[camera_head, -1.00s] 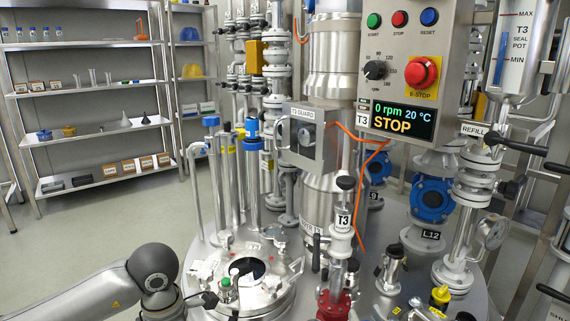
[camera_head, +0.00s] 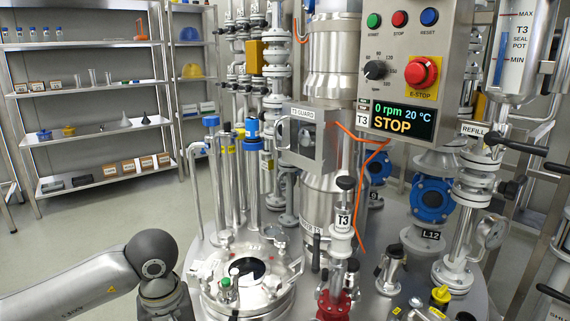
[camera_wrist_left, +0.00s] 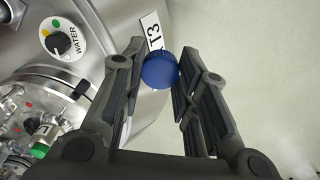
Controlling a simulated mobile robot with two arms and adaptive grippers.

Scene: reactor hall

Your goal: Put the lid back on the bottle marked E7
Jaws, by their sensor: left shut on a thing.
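My left gripper (camera_wrist_left: 159,75) shows in the left wrist view with its two fingers closed around a round blue lid (camera_wrist_left: 160,71). The lid sits between the fingertips, over a grey floor and the edge of a steel surface. In the head view only my left arm shows at the lower left; its gripper is out of frame. I cannot make out a bottle marked E7 in either view. Several small bottles stand on the back shelves, but their marks are too small to read. My right gripper is not in view.
A steel vessel top (camera_head: 205,260) with a round hatch (camera_head: 248,272), pipes and valves fills the middle. A control panel (camera_head: 412,70) hangs at upper right. Metal shelves (camera_head: 92,90) stand back left, with open floor (camera_head: 110,215) before them. The wrist view shows a water knob (camera_wrist_left: 62,43).

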